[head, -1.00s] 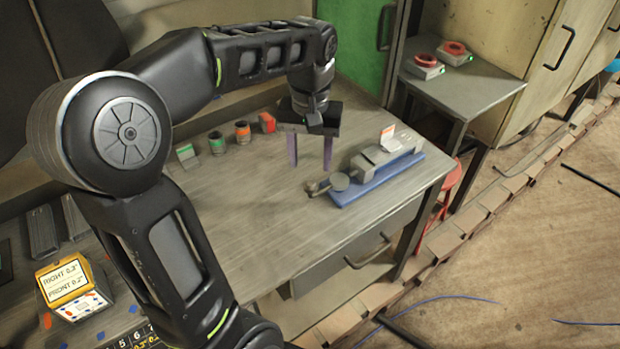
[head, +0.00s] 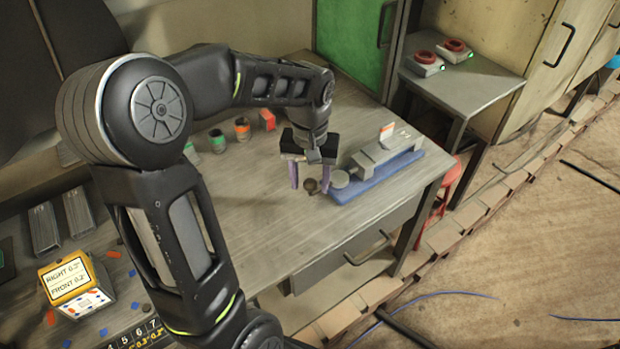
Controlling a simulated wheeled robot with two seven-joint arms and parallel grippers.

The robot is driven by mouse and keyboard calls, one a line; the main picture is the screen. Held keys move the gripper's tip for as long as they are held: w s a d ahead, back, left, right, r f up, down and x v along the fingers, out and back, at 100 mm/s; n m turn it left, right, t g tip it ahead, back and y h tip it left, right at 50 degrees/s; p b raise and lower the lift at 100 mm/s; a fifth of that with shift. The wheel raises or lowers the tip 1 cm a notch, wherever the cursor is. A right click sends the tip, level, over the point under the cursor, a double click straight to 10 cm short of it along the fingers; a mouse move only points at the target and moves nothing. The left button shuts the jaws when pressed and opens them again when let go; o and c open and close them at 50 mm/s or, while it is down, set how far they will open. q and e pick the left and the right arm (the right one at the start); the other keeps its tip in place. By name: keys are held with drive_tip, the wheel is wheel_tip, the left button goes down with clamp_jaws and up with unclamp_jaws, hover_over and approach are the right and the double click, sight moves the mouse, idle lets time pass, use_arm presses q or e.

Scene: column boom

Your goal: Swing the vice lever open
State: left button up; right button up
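The vice (head: 376,164), grey on a blue base, lies on the workbench near its right end. Its lever shows as a small dark knob (head: 310,186) at the vice's left end, beside a round grey disc (head: 340,179). My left gripper (head: 310,180) is open, pointing down, with its two purple fingers apart. The knob shows between the fingers; I cannot tell whether either finger touches it. The right finger partly hides the stretch between knob and disc. My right gripper is not in view.
Small cans (head: 242,129) and an orange-red box (head: 267,119) stand at the bench's back. A yellow-and-white labelled box (head: 75,283) sits at lower left among scattered bits. A side table (head: 470,90) holds two red-topped devices. The bench (head: 270,230) in front of the gripper is clear.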

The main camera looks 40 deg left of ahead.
use_arm(q)
clamp_jaws()
idle(0.3)
idle(0.9)
